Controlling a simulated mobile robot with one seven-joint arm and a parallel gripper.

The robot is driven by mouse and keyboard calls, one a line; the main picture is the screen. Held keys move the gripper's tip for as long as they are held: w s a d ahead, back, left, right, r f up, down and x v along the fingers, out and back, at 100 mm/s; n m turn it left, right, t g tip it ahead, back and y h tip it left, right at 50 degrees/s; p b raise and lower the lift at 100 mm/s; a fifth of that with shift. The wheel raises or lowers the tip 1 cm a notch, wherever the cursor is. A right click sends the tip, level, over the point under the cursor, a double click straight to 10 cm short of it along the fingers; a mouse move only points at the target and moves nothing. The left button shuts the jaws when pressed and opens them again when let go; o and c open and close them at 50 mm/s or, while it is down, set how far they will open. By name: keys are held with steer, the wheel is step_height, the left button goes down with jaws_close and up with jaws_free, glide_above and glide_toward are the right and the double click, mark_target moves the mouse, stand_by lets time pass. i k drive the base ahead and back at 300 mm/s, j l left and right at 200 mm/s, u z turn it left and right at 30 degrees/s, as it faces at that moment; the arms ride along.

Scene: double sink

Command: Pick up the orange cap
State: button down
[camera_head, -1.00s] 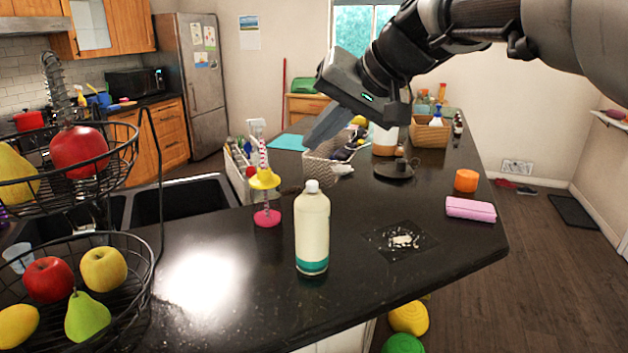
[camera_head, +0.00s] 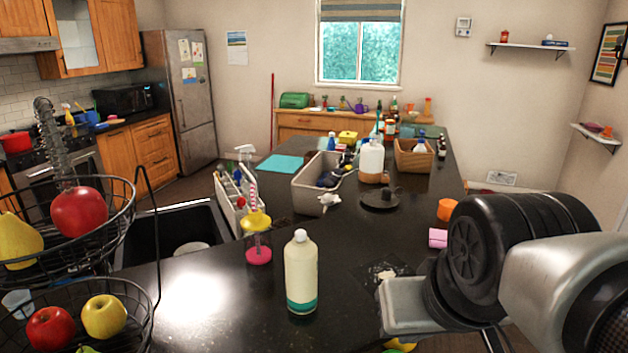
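The orange cap (camera_head: 447,209) sits on the right side of the dark countertop, just behind a pink item (camera_head: 438,238). It is in plain view, close to the upper left edge of my arm, with a visible gap to my grey hand. My gripper (camera_head: 412,305) shows only as a grey metal housing low on the right, nearer the camera than the cap. Its fingers are hidden or out of frame, so I cannot see whether they are open or what is between them.
A cream bottle with a teal base (camera_head: 301,272) stands at the front of the counter. A yellow and pink dispenser (camera_head: 257,235) is left of it. A dark round lid (camera_head: 380,199) lies left of the cap. Fruit baskets (camera_head: 75,235) fill the left. My arm partly covers the pink item.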

mark_target(445, 206)
steer(key=z, duration=0.7)
steer(key=u, duration=1.25)
steer(key=i+l, duration=0.1)
steer(key=l, duration=0.35)
steer(key=i+l, duration=0.1)
steer(key=l, duration=0.35)
steer(key=i+l, duration=0.15)
steer(key=l, duration=0.3)
steer(key=i+l, duration=0.1)
steer(key=l, duration=0.35)
steer(key=i+l+z, duration=0.1)
steer(key=l, duration=0.35)
steer(key=i+l, duration=0.15)
steer(key=l, duration=0.25)
